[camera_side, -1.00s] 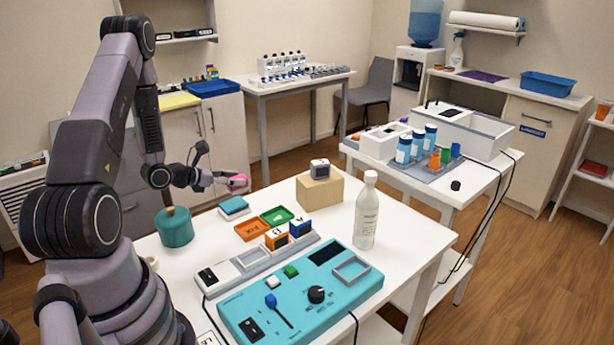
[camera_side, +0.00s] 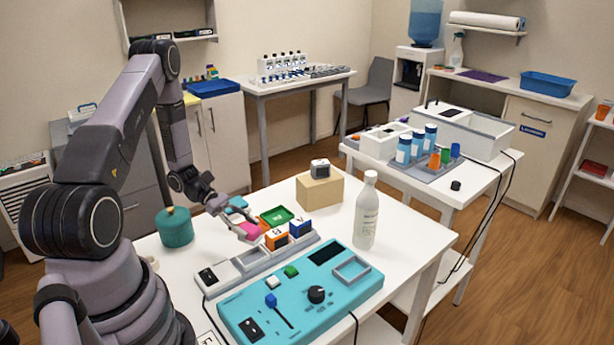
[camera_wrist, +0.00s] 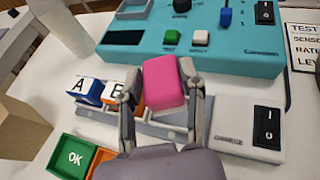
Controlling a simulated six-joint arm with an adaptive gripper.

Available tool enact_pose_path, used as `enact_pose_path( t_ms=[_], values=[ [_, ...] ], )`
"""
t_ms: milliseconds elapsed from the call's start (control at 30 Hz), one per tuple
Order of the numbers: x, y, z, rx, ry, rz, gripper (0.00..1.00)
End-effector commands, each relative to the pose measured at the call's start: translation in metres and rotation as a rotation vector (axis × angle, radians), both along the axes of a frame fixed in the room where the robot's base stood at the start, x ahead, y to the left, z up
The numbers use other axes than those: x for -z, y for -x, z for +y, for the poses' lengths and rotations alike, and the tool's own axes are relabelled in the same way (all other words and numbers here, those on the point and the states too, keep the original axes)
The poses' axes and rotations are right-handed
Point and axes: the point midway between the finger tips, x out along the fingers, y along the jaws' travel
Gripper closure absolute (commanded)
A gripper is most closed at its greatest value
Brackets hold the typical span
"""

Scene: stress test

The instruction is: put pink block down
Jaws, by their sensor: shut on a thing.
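My gripper (camera_side: 238,228) is shut on the pink block (camera_side: 250,231). In the wrist view the pink block (camera_wrist: 163,82) sits between the two fingers (camera_wrist: 163,105). The block is held over the work table, by the grey slotted rack (camera_side: 252,262); its exact height is hard to tell. The rack (camera_wrist: 172,130) shows partly behind the block and fingers in the wrist view. An orange block marked B (camera_side: 277,239) and a blue block marked A (camera_side: 300,229) stand in the rack, to the right of my gripper in the side view.
A teal control panel (camera_side: 255,312) lies in front of the rack. A green tray (camera_side: 277,215) is behind it. A bottle (camera_side: 366,215) and a cardboard-coloured box (camera_side: 320,191) stand to the right. A teal round container (camera_side: 174,228) is at the left.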

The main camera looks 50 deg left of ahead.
Motion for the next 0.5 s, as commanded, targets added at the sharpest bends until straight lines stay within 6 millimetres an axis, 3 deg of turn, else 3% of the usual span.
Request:
enact_pose_path(
  t_ms=[300,500],
  values=[
    [0.040,0.000,0.000,-0.001,0.001,-0.001,0.93],
    [0.043,0.000,0.000,-0.001,-0.001,-0.002,0.93]
  ],
)
